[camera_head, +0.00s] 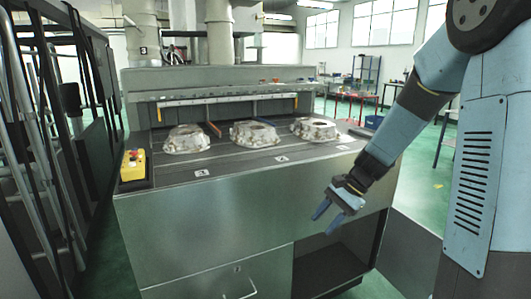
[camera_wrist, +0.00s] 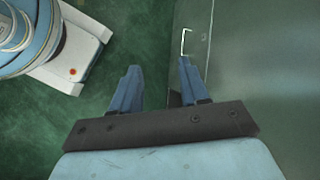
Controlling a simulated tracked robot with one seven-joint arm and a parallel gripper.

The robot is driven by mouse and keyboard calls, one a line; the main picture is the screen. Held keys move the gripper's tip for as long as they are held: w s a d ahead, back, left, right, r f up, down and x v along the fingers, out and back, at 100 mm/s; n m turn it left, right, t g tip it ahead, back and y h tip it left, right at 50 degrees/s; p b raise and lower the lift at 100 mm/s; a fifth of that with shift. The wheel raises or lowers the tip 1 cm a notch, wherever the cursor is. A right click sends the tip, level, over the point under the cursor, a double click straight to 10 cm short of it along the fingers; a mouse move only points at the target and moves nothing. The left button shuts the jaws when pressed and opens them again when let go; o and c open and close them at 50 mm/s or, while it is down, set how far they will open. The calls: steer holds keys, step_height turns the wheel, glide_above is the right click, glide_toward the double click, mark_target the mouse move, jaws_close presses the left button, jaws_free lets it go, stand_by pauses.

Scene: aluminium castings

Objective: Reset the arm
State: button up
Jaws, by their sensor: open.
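My gripper (camera_head: 329,212) hangs in front of the grey workbench's front panel, below the level of its top, with its blue fingers pointing down. The fingers are apart and nothing is between them. The wrist view also shows my open gripper (camera_wrist: 160,82), with green floor and the edge of the bench beyond it. My arm comes down from the right side of the head view. Three aluminium castings lie on the bench top, a left one (camera_head: 187,139), a middle one (camera_head: 254,134) and a right one (camera_head: 315,129), all away from my gripper.
The grey workbench (camera_head: 220,215) has a drawer handle (camera_head: 240,291) and an open dark compartment (camera_head: 325,268) below. A yellow control box (camera_head: 133,165) sits at its left corner. Dark framed panels (camera_head: 60,120) stand at the left. Green floor (camera_head: 425,198) shows at the right.

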steer(key=s+d+r+n+t+h, duration=0.3)
steer(key=s+r+n, duration=0.1)
steer(key=s+r, duration=0.4)
steer(key=s+d+r+n+t+h, duration=0.3)
steer(key=s+r+n+h, duration=0.1)
steer(key=s+r, duration=0.5)
steer(key=shift+s+d+n+t, duration=0.3)
steer(key=shift+s+n, duration=0.2)
steer(key=shift+s, duration=0.9)
